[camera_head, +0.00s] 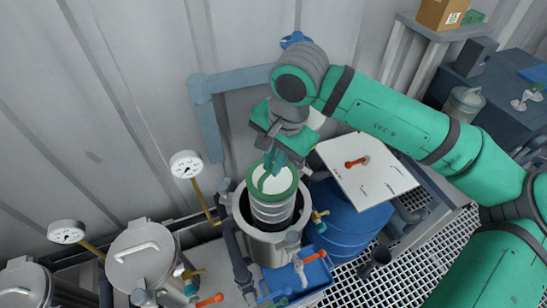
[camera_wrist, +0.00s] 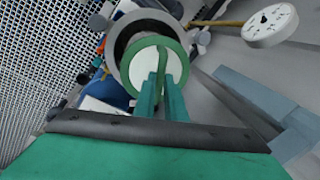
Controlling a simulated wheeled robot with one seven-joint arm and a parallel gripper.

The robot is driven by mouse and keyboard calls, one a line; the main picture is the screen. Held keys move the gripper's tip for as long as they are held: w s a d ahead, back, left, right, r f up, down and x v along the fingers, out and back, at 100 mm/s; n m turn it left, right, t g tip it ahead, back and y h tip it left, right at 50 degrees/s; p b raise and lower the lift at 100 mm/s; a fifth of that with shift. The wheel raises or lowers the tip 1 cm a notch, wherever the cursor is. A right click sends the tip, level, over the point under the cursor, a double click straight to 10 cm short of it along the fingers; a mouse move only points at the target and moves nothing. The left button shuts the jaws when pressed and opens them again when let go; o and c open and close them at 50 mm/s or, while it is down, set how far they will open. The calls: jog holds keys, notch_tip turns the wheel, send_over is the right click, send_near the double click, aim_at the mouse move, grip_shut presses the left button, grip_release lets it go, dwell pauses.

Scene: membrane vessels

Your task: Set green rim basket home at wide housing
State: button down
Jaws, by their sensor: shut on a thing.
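The green rim basket (camera_head: 272,208) is a pale ribbed cylinder with a green rim and a green bar across its top. My gripper (camera_head: 274,160) is shut on that bar from above. In the wrist view my gripper's fingers (camera_wrist: 162,90) close on the bar of the basket (camera_wrist: 138,68). The wide housing (camera_head: 262,249) is an open grey metal vessel. The basket's lower part is inside the housing's mouth and its upper part stands above the housing rim. Whether the basket touches the bottom is hidden. The housing's rim also shows in the wrist view (camera_wrist: 118,48).
A blue barrel (camera_head: 350,225) and a white board with an orange-handled part (camera_head: 366,172) are at the right. A blue bin (camera_head: 298,279) sits in front. A pipe frame (camera_head: 205,115) rises behind.

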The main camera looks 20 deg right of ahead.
aim_at(281, 184)
jog(key=shift+w+f, duration=0.1)
jog(key=shift+f, duration=2.35)
jog(key=shift+a+f, duration=0.1)
jog(key=shift+f, duration=6.3)
jog(key=c, duration=1.7)
grip_release()
jog(key=shift+c, duration=0.2)
jog(key=r, duration=0.3)
jog(key=s+r, duration=0.1)
jog(key=r, duration=0.3)
jog(key=s+d+r, duration=0.1)
jog(key=r, duration=0.2)
jog(key=shift+d+r, duration=0.1)
jog(key=shift+r, duration=0.15)
